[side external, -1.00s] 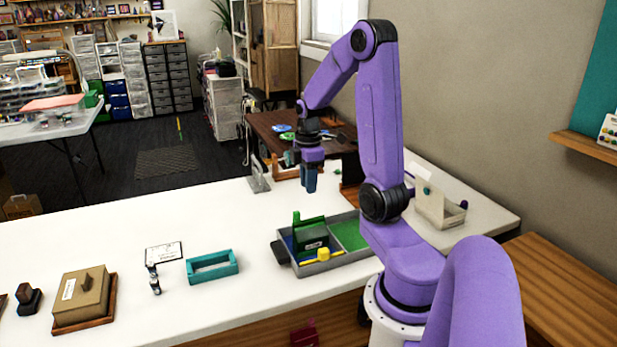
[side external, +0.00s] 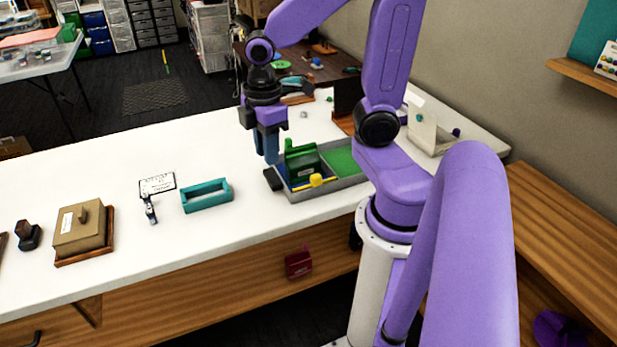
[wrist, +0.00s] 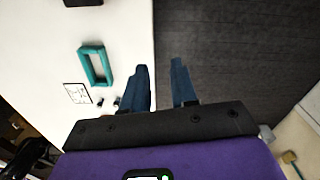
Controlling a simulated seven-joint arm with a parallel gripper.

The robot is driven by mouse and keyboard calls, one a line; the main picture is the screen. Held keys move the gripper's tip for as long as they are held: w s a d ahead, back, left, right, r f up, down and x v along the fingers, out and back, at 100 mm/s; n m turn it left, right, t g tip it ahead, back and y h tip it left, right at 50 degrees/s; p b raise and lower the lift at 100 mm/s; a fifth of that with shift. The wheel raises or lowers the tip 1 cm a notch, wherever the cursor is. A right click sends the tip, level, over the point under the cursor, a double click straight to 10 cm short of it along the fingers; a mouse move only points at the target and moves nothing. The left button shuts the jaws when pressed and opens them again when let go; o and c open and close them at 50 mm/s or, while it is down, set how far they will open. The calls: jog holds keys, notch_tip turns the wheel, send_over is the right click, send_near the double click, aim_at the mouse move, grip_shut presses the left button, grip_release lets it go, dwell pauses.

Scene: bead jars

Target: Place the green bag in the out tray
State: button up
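A dark green bag-like block with a pale label (side external: 303,166) stands upright in the left part of a grey divided tray (side external: 325,193) on the white counter. A yellow item (side external: 316,180) lies in front of it. I cannot tell which container is the out tray; a teal open-topped rectangular holder (side external: 206,207) stands left of the grey tray and also shows in the wrist view (wrist: 85,66). My gripper (side external: 270,158) points down, just behind and left of the green bag. In the wrist view its blue fingers (wrist: 161,68) are apart with nothing between them.
A printed card (side external: 157,183) lies on the counter left of the teal holder. A tan lidded box (side external: 80,230) and a dark stamp (side external: 28,236) are farther left. A white stand (side external: 425,130) is at the right.

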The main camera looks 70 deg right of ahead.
jog(key=s+a+n, duration=0.1)
jog(key=s+a, duration=0.6)
jog(key=s, duration=0.4)
jog(key=shift+s+r, duration=0.25)
jog(key=shift+s, duration=0.05)
dwell(0.7)
